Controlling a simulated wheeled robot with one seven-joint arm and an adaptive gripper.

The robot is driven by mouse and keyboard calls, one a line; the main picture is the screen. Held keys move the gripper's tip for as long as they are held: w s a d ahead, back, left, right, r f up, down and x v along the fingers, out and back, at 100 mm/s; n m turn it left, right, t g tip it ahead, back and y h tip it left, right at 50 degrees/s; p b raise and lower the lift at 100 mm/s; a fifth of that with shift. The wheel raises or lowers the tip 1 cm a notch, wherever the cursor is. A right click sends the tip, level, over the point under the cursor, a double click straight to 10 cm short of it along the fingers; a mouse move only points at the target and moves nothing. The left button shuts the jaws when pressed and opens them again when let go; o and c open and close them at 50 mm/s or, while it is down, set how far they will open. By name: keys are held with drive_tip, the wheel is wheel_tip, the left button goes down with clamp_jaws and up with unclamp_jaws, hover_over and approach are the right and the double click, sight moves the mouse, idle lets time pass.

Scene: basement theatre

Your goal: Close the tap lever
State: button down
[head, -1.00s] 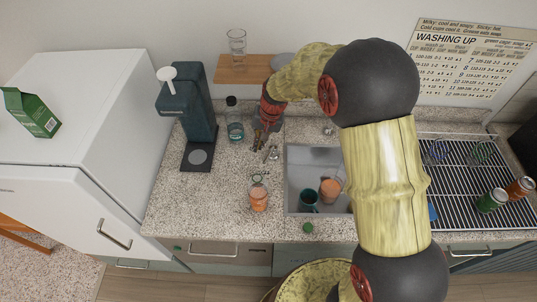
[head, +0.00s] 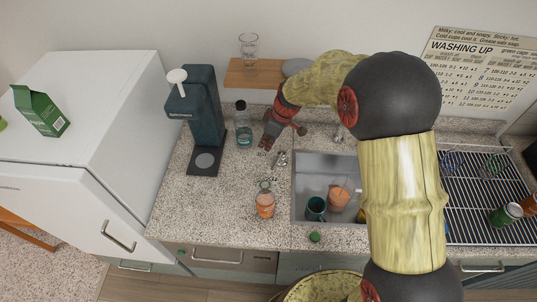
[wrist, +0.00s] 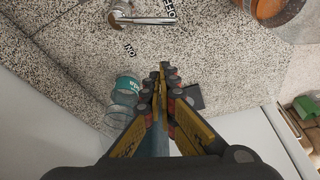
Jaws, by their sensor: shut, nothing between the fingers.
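The tap lever (head: 281,159) is a small chrome handle on the speckled counter, left of the sink. In the wrist view the lever (wrist: 148,19) lies at the top, its free end beside the "OFF" letters. The "ON" letters (wrist: 129,49), seen upside down, are apart from the handle. My gripper (head: 268,146) is behind and slightly left of the lever in the head view. In the wrist view my gripper (wrist: 163,70) has its fingers together, empty and clear of the lever.
A glass jar with a teal label (head: 244,129) stands close left of my gripper, beside a dark drinks machine (head: 203,115). An orange jar (head: 265,202) stands in front of the lever. The sink (head: 311,168) holds cups. A wooden shelf (head: 238,77) is behind.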

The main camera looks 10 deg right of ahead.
sight(278, 161)
drive_tip(key=x, duration=1)
drive_tip(key=shift+s+f, duration=0.1)
drive_tip(key=shift+f, duration=0.05)
drive_tip(key=s+d, duration=0.1)
drive_tip(key=s+d+r, duration=0.1)
drive_tip(key=d, duration=0.1)
drive_tip(key=shift+r, duration=0.2)
drive_tip(key=shift+d, duration=0.2)
drive_tip(key=shift+f, duration=0.15)
